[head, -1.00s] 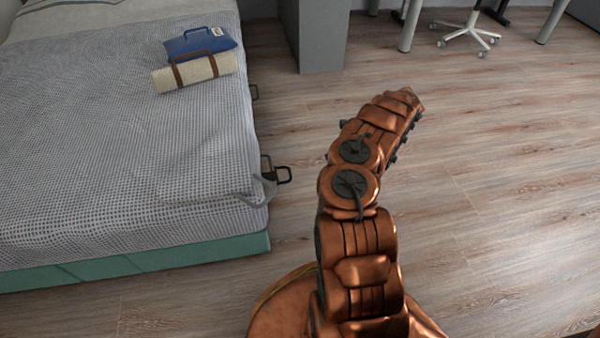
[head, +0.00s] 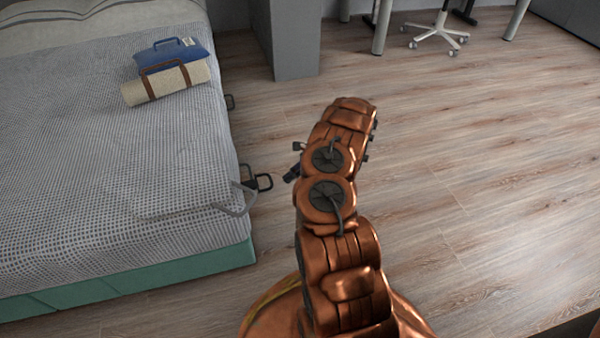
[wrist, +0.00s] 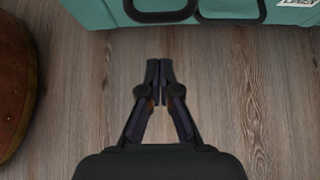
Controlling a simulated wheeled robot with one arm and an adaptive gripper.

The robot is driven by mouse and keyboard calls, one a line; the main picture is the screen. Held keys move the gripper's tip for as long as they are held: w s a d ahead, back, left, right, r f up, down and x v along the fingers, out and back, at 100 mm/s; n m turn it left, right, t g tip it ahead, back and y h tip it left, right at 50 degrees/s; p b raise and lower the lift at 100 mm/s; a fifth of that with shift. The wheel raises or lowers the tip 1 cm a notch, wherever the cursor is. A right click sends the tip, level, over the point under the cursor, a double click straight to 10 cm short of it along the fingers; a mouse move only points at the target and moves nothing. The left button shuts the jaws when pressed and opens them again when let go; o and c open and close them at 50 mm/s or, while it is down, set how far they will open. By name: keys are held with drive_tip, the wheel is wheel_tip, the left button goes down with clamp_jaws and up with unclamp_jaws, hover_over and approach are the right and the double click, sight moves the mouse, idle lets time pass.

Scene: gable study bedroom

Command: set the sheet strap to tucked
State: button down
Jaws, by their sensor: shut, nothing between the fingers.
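A grey strap (head: 238,205), which looks like the sheet strap, hangs in a loop at the near right corner of the bed. It sticks out past the mattress edge beside a black handle-like loop (head: 262,182). My gripper (wrist: 159,66) is shut and empty in the wrist view, above the wood floor and apart from the green bed side (wrist: 95,12). Two dark loops (wrist: 160,18) show on that side, beyond the fingertips; I cannot tell whether either is the strap. In the head view my arm mostly hides the gripper; only a dark bit shows.
The bed has a checked cover (head: 100,150), with a blue bag (head: 175,57) and a rolled beige mat (head: 168,84) on it. A grey cabinet (head: 290,40) and a wheeled chair base (head: 437,32) stand at the back. The floor (head: 470,150) at right is clear.

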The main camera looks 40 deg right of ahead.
drive_tip(key=shift+w+a+r+b, duration=0.15)
drive_tip(key=shift+w+a+b, duration=0.05)
drive_tip(key=shift+a, duration=0.3)
drive_tip(key=shift+w+a+r+b, duration=0.2)
drive_tip(key=shift+w+a+b, duration=0.05)
drive_tip(key=shift+a, duration=0.3)
drive_tip(key=shift+w+a+r+b, duration=0.15)
drive_tip(key=shift+w+a+b, duration=0.05)
drive_tip(key=shift+a, duration=0.3)
